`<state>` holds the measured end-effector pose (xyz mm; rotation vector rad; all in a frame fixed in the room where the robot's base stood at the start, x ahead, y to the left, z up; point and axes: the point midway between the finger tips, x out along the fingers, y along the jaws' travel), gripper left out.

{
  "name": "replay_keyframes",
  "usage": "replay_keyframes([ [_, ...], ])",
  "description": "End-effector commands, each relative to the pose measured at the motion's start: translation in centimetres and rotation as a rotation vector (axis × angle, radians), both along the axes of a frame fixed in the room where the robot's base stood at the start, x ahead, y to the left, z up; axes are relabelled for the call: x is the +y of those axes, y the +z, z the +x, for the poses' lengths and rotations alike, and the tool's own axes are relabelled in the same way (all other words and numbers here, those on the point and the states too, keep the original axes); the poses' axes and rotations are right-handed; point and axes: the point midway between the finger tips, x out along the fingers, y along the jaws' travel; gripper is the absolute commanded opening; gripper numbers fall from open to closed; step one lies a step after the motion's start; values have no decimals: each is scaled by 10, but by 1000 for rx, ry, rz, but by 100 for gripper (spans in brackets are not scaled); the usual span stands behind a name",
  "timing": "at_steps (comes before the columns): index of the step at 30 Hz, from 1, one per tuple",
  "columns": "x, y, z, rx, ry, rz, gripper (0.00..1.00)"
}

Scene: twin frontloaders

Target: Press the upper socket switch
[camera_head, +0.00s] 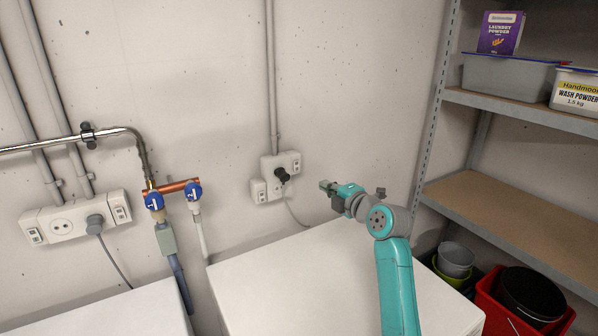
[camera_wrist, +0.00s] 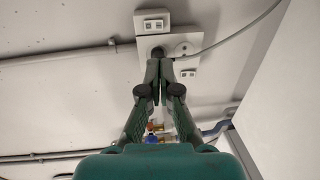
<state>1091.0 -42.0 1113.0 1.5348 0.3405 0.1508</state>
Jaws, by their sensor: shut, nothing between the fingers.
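In the head view, a white wall socket (camera_head: 268,168) holds a black plug (camera_head: 283,175). It has an upper switch (camera_head: 295,165) at its right and a lower switch (camera_head: 259,191) at its left. My gripper (camera_head: 324,186) is shut and empty, to the right of the socket and a little lower, apart from it. The wrist view is turned: the upper switch (camera_wrist: 153,25) is at the top, beyond the fingertips, and the lower switch (camera_wrist: 188,73) is to their right. My fingertips (camera_wrist: 158,63) hide part of the socket and its plug.
A second wall socket (camera_head: 70,222) with a grey plug is at the left. Blue-handled valves (camera_head: 194,190) on a copper pipe sit between. A white machine top (camera_head: 300,275) lies below my gripper. A metal shelf (camera_head: 500,200) stands at the right.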

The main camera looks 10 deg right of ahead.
Motion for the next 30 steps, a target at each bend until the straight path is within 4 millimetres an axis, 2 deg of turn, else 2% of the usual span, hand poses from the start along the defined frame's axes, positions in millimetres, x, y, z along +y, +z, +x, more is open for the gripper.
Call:
replay_keyframes([
  [5,1,0,2,0,0,1,0],
  [10,6,-2,15,1,2,1,0],
  [24,31,-12,93,0,1,1,0],
  [30,39,-15,118,1,0,0,0],
])
